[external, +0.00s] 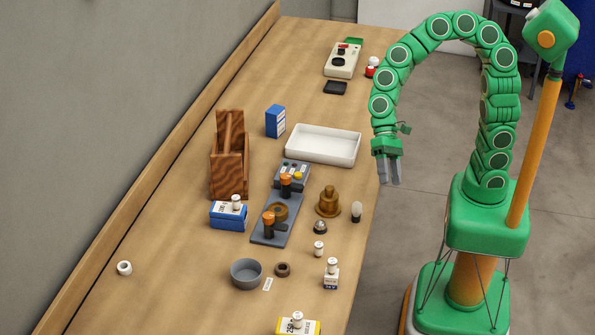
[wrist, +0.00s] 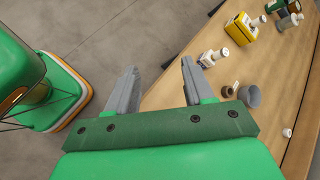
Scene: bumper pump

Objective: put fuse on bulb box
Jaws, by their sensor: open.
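A small loose white fuse (external: 318,249) stands on the wood table. Similar white fuses stand on a blue box (external: 228,217), on a small white-and-navy box (external: 331,281) and on a yellow box (external: 283,326). I cannot tell for sure which box is the bulb box. A small bulb (external: 356,210) stands near the table's right edge. My gripper (external: 390,182) is open and empty, pointing down beside the table's right edge, apart from all these things. In the wrist view its fingers (wrist: 160,75) are spread, with the small box (wrist: 206,60) and yellow box (wrist: 241,30) beyond.
A white tray (external: 323,157), wooden holder (external: 229,175), upright blue carton (external: 275,121), grey fixture plate (external: 270,235), brass part (external: 328,205) and grey bowl (external: 246,273) stand on the table. A wall runs along the left. The table's lower left is mostly clear.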

